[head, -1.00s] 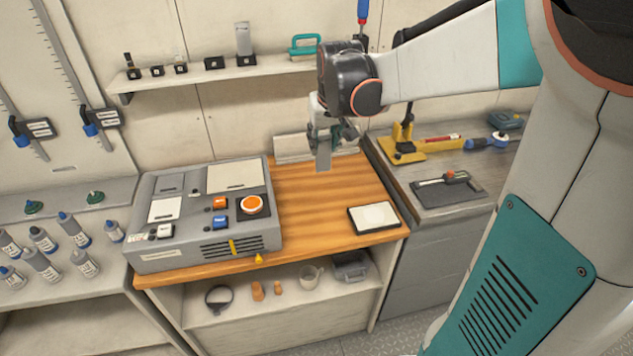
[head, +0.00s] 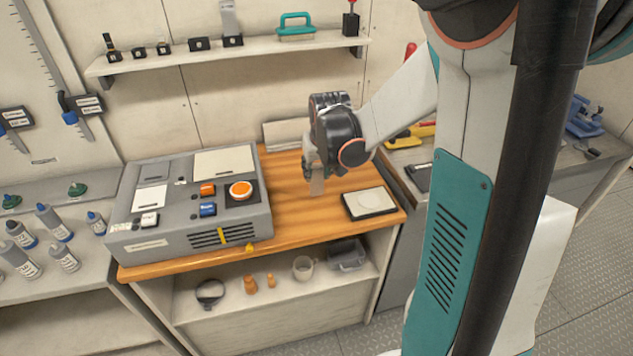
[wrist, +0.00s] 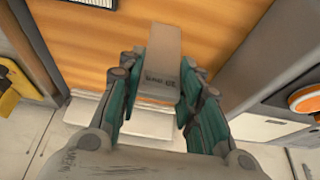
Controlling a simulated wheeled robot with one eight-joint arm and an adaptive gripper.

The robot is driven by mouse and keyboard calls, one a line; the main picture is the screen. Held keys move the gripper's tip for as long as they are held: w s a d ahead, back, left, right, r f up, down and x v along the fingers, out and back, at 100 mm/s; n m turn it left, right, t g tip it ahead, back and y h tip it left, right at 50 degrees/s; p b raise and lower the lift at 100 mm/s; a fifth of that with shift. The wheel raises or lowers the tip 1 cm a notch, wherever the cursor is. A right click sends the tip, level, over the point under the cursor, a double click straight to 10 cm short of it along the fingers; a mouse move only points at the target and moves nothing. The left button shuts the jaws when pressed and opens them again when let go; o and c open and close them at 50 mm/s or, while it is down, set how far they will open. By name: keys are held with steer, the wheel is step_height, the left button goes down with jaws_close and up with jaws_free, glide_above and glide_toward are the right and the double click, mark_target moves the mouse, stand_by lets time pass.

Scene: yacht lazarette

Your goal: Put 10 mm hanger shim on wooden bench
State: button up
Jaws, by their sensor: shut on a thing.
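My gripper (head: 315,178) is shut on a thin beige-grey block, the shim (wrist: 162,60), and holds it over the wooden bench (head: 300,222). In the wrist view the shim sits between the two teal fingers (wrist: 163,95), with small dark lettering near the fingers that I cannot read for certain. In the head view the shim (head: 317,187) hangs down from the fingers. It looks just above the orange wood, but I cannot tell whether its lower end touches.
A grey control box (head: 190,205) with orange and blue buttons fills the bench's left part. A black-framed pad with a white top (head: 369,203) lies at the right. Bare wood lies between them. A wall shelf (head: 240,50) runs above, and a pale block (head: 285,134) stands behind.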

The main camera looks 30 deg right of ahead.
mark_target(317, 179)
steer(key=shift+f+b, duration=0.6)
steer(key=shift+f, duration=1.3)
steer(key=shift+f, duration=0.1)
steer(key=shift+f, duration=0.15)
steer(key=o, duration=1.1)
steer(key=shift+o, duration=0.2)
steer(key=shift+r, duration=0.2)
steer(key=p+v, duration=0.4)
steer(key=v, duration=0.8)
steer(key=shift+a, duration=0.1)
